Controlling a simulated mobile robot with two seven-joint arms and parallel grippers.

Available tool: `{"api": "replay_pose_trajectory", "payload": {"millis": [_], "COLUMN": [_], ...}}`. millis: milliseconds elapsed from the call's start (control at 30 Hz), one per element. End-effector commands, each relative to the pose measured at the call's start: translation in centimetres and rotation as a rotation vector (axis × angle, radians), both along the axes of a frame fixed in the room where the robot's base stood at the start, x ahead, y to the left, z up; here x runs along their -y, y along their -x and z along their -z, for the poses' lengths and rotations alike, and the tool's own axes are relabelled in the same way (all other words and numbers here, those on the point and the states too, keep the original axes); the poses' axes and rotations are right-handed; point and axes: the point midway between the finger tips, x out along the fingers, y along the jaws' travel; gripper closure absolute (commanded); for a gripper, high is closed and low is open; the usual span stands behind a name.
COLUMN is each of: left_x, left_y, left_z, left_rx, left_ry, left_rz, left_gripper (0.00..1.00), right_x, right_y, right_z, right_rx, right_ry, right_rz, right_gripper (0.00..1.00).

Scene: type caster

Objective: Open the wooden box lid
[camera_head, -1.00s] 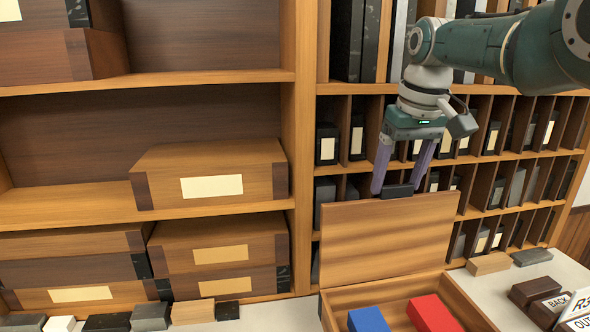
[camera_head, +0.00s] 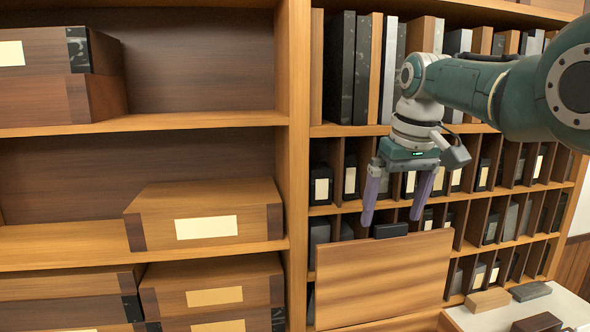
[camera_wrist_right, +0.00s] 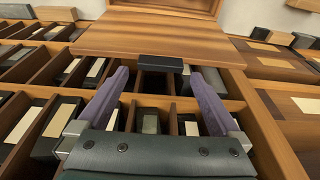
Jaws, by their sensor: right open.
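The wooden box lid (camera_head: 385,280) stands raised, close to upright, at the lower right of the head view. A dark tab (camera_head: 391,230) sits at its top edge. In the right wrist view the lid (camera_wrist_right: 160,38) spans the top, with the tab (camera_wrist_right: 160,64) facing me. My right gripper (camera_head: 392,218) is open, with its purple fingers on either side of the tab and apart from it. In the wrist view the open fingers (camera_wrist_right: 162,88) have nothing between them. The box body is mostly below the head view. My left gripper is not in view.
A shelf of small compartments (camera_head: 490,215) with dark boxes stands close behind the lid and gripper. Wooden boxes (camera_head: 205,225) fill shelves at the left. Loose blocks (camera_head: 488,300) lie on the pale counter (camera_head: 568,302) at the right.

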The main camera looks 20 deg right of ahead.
Motion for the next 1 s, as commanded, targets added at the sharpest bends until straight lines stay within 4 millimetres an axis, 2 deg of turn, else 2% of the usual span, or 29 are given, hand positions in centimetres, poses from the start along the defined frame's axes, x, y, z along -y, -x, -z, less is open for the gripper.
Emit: {"api": "replay_pose_trajectory", "payload": {"millis": [67,500,667,1000], "left_x": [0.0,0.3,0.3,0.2], "left_y": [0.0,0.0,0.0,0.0], "left_z": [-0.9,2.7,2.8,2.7], "left_rx": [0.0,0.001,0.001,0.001], "left_ry": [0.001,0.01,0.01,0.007], "left_rz": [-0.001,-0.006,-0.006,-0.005], "left_gripper": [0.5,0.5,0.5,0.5], "right_x": [0.0,-0.4,-0.4,-0.4], "right_y": [0.3,1.8,2.0,2.0], "right_z": [-1.3,-7.3,-8.2,-8.2], "right_rx": [0.001,0.004,0.001,0.001], "right_ry": [0.001,0.002,0.001,0.001], "right_rz": [0.0,0.0,0.0,0.0], "right_gripper": [0.0,0.0,0.0,0.0]}}
